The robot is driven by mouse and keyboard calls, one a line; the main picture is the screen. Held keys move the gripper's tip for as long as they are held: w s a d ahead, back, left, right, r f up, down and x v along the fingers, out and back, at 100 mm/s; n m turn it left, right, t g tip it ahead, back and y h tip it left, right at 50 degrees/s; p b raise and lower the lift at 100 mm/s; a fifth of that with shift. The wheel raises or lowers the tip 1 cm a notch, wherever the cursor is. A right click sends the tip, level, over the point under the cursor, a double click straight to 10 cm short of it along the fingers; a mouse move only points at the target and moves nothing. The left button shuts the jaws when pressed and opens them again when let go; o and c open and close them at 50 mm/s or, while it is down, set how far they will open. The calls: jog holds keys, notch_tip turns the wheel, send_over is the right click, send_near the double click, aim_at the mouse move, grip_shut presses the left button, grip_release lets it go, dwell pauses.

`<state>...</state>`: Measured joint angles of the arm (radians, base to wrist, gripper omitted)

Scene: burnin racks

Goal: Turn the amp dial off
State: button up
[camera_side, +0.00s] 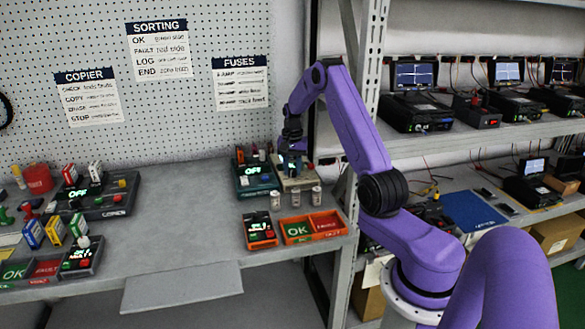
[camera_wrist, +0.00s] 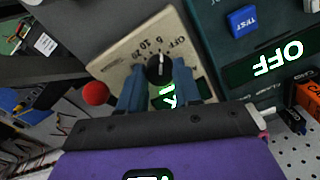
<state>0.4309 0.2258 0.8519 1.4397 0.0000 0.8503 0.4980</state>
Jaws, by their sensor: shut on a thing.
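The amp box (camera_wrist: 118,70) is a cream panel with a black dial (camera_wrist: 158,69) on its face. Printed numbers and the word OFF ring the dial. A green lit display beside the dial is partly hidden by the fingers. In the side view my gripper (camera_side: 291,163) is down at the amp box (camera_side: 301,184), and the dial is hidden.
A dark teal tester (camera_wrist: 235,40) reading OFF, with a blue TEST button, stands close beside the amp box. A red ball-shaped knob (camera_wrist: 96,93) is near my fingers. Small canisters (camera_side: 296,196) and orange OK/fault trays (camera_side: 311,227) stand in front. The middle of the bench is clear.

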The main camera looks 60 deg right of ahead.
aim_at(292, 170)
jog(key=m, duration=0.4)
jog(key=shift+m, duration=0.3)
dwell(0.3)
jog(key=o, duration=1.1)
jog(key=shift+c, duration=0.2)
jog(key=shift+r, duration=0.15)
notch_tip(292, 170, up, 17)
jog(key=shift+r, duration=0.1)
